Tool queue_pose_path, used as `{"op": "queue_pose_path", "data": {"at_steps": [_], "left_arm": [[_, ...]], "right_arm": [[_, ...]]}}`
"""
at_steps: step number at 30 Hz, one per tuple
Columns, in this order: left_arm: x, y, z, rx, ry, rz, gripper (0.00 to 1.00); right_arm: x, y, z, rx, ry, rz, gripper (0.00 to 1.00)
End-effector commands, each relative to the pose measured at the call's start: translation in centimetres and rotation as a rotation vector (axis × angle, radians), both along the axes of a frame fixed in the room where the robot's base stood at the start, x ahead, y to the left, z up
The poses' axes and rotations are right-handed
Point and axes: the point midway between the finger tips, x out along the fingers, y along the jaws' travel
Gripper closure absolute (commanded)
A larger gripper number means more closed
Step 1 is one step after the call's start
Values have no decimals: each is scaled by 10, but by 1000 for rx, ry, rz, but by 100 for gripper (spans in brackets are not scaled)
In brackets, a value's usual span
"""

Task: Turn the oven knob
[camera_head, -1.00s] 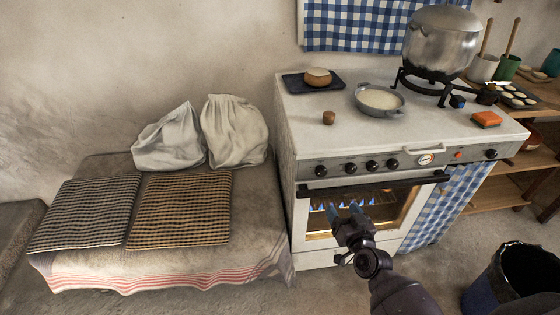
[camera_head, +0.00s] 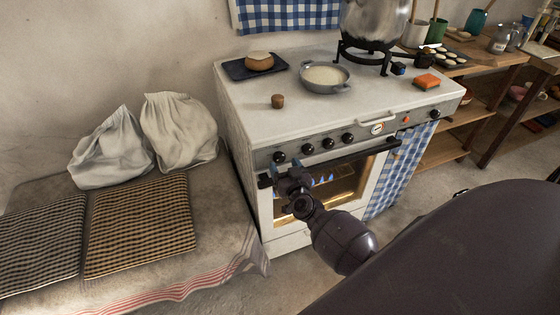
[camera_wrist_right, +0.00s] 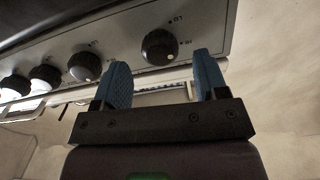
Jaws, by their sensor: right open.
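The white oven (camera_head: 245,190) stands in the middle of the head view, with a row of black knobs on its grey front panel (camera_head: 365,133). The leftmost knob (camera_head: 279,157) is just above my right gripper (camera_head: 275,171). In the right wrist view a black knob (camera_wrist_right: 158,47) shows between and beyond the two blue fingertips of my right gripper (camera_wrist_right: 161,62). The fingers are spread apart and hold nothing. More knobs (camera_wrist_right: 84,66) run off to the left there. My left gripper is not in view.
The dark oven door handle (camera_head: 345,155) runs below the knobs; a lit glow shows behind the door glass. A pan (camera_head: 325,79), a large pot (camera_head: 375,22) and a small brown cup-like piece (camera_head: 277,101) stand on top. A cloth-covered bench (camera_head: 215,235) adjoins the oven's left.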

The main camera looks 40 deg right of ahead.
Motion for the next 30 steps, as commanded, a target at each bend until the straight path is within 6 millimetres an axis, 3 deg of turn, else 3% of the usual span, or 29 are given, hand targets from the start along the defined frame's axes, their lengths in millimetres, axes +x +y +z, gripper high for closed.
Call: {"op": "queue_pose_path", "data": {"at_steps": [7,19,29,30], "left_arm": [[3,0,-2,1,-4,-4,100],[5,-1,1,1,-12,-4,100],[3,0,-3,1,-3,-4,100],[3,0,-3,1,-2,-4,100]], "right_arm": [[25,-6,-1,-1,1,0,33],[31,-8,0,0,0,0,33],[30,-8,0,0,0,0,82],[30,-8,0,0,0,0,83]]}}
